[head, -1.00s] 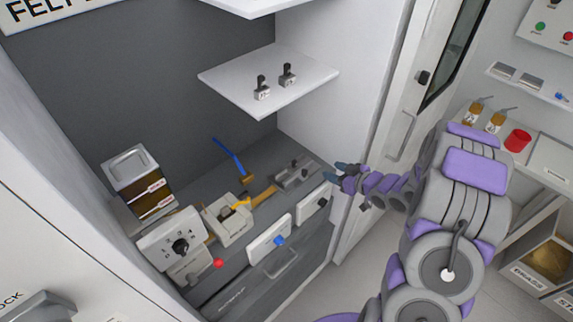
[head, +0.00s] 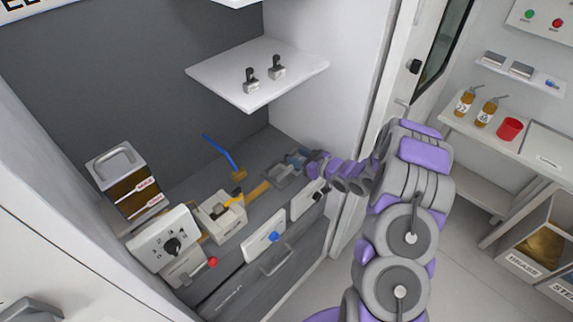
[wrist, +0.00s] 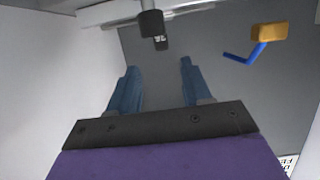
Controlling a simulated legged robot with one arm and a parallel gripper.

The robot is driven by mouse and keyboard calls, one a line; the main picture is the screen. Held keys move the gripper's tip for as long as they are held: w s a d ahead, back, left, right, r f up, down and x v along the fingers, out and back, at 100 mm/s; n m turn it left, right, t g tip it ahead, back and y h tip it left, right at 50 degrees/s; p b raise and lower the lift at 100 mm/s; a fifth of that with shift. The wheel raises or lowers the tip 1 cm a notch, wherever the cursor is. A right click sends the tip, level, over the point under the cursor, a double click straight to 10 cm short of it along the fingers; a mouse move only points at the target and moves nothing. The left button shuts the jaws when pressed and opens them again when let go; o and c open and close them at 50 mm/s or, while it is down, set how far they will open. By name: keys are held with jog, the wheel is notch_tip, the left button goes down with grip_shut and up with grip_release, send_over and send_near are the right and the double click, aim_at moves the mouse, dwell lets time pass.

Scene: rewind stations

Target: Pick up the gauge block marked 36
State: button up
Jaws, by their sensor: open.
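Two small grey blocks with dark upright grips stand on the white shelf, a left one (head: 251,86) and a right one (head: 276,72). Their markings are too small to read, so I cannot tell which is 36. My gripper (head: 294,158) is below that shelf, over the grey fixture (head: 272,183) on the bench, and partly covers it. In the wrist view my gripper (wrist: 158,85) is open with nothing between its blue fingers. A dark knob (wrist: 151,24) with a small light piece beside it lies beyond the fingertips; I cannot tell what it is.
A blue-handled brush (head: 222,152) lies on the bench left of my gripper and also shows in the wrist view (wrist: 268,34). A dial box (head: 165,240), a beige device (head: 220,218) and a brown-filled canister (head: 125,180) stand further left. The shelf (head: 215,75) overhangs the bench.

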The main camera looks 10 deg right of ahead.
aim_at(287, 155)
jog(key=shift+w+a+f, duration=0.2)
jog(key=shift+w, duration=0.2)
jog(key=shift+s+f+b+x, duration=0.15)
jog(key=shift+b+x, duration=0.1)
jog(key=shift+x, duration=0.65)
jog(key=shift+s+f+b+x, duration=0.1)
jog(key=shift+f+b+x, duration=0.1)
jog(key=shift+x, duration=0.65)
jog(key=shift+s+f+b+x, duration=0.15)
jog(key=shift+b+x, duration=0.1)
jog(key=shift+x, duration=0.65)
jog(key=shift+w+a, duration=0.1)
jog(key=shift+a, duration=0.05)
grip_shut()
